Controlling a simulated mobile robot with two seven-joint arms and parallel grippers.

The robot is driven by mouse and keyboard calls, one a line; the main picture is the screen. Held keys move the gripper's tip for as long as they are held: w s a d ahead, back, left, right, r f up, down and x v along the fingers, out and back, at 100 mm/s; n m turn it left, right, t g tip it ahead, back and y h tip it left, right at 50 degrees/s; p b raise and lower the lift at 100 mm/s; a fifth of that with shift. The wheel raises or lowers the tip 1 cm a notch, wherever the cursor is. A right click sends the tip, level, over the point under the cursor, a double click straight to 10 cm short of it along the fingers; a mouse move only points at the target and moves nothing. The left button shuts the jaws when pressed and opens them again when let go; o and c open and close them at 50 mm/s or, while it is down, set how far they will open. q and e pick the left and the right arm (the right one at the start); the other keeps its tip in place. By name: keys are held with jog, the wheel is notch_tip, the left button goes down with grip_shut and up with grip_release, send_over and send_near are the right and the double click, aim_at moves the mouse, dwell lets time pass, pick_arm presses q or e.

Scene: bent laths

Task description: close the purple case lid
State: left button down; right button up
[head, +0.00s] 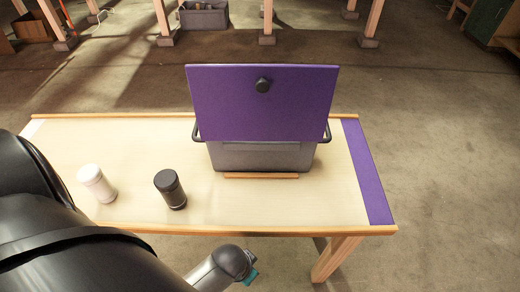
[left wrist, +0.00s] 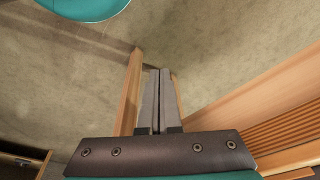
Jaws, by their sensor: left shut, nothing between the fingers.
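The purple lid (head: 230,105) stands raised, nearly upright, above the grey case (head: 262,156) on the table. A black knob (head: 263,85) sits on the lid's face near its top edge. I cannot see into the case. My left gripper shows in the left wrist view (left wrist: 160,78), with its two grey fingers together and nothing between them. It is over the floor beside wooden parts, apart from the case. In the head view its fingers are hidden or out of frame; part of my arm shows at the bottom. My right gripper is not in view.
A white cylinder (head: 96,184) and a black cylinder (head: 170,189) stand on the table (head: 135,140), left of the case. A wooden strip (head: 261,176) lies along the case's front. A purple band (head: 367,172) marks the right end. The tabletop between the case and band is clear.

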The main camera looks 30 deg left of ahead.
pick_arm(q)
notch_tip(320, 180, up, 18)
jog(key=r+t, duration=0.1)
jog(key=w+d+r+m+t+h, duration=0.2)
jog(key=w+d+r+t+h, duration=0.1)
jog(key=w+d+t, duration=0.4)
jog(key=w+d+r+m+t+h, duration=0.1)
jog(key=w+d+r+t+h, duration=0.25)
jog(key=w, duration=0.55)
jog(key=s+a+r+n+t+y, duration=0.4)
jog(key=a+n+t+y, duration=0.15)
jog(key=y, duration=0.45)
jog(key=s+a+r+n+t+y, duration=0.35)
jog(key=a+n+y, duration=0.3)
jog(key=y, duration=0.25)
jog(key=m+p, duration=0.1)
jog(key=p, duration=0.2)
send_near(261, 83)
notch_tip(261, 83, up, 4)
jog(key=shift+y, duration=0.25)
jog(key=shift+w+a+f+b, duration=0.15)
jog(key=shift+w+a, duration=0.2)
jog(key=shift+w, duration=0.3)
jog(key=shift+w+a+r+b, duration=0.1)
jog(key=shift+w+a+b, duration=0.15)
jog(key=shift+w, duration=0.4)
jog(key=shift+w+a+f+b, duration=0.15)
jog(key=shift+w+a, duration=0.25)
jog(key=shift+w, duration=0.25)
